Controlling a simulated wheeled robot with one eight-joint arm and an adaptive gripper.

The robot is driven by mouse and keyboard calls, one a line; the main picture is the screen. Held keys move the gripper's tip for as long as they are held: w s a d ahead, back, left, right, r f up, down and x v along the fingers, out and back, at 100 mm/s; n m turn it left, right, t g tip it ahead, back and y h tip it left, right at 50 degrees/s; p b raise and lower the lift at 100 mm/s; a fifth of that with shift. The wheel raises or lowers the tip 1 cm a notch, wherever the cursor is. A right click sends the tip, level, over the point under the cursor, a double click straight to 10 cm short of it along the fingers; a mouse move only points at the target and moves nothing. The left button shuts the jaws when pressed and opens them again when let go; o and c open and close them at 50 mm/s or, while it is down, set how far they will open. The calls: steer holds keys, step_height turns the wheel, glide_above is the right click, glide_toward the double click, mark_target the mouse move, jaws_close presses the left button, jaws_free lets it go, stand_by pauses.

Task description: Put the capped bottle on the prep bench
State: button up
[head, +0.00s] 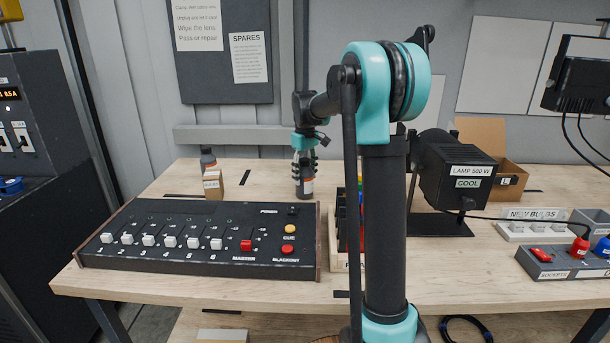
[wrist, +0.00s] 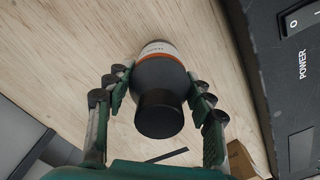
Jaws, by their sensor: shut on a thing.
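The capped bottle (head: 304,188) is dark with a black cap, a pale label and an orange band; it also shows in the wrist view (wrist: 158,75). My gripper (head: 304,165) points down around its upper part. In the wrist view its fingers (wrist: 160,82) are shut on the bottle from both sides. The bottle is upright over the wooden bench (head: 255,185), behind the control desk; I cannot tell if its base touches the wood. A second dark bottle (head: 208,158) stands at the back left, partly hidden by a small cardboard box (head: 213,184).
The fader desk (head: 200,240) fills the front left of the bench. A wooden rack (head: 338,240) is partly hidden behind my arm. The black 500 W lamp (head: 455,170), an open carton (head: 508,178) and socket blocks (head: 565,263) stand at the right. Bare wood surrounds the held bottle.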

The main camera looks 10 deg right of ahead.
steer(key=o, duration=1.4)
steer(key=shift+f, duration=0.1)
step_height(320, 180, up, 12)
steer(key=shift+r, duration=0.15)
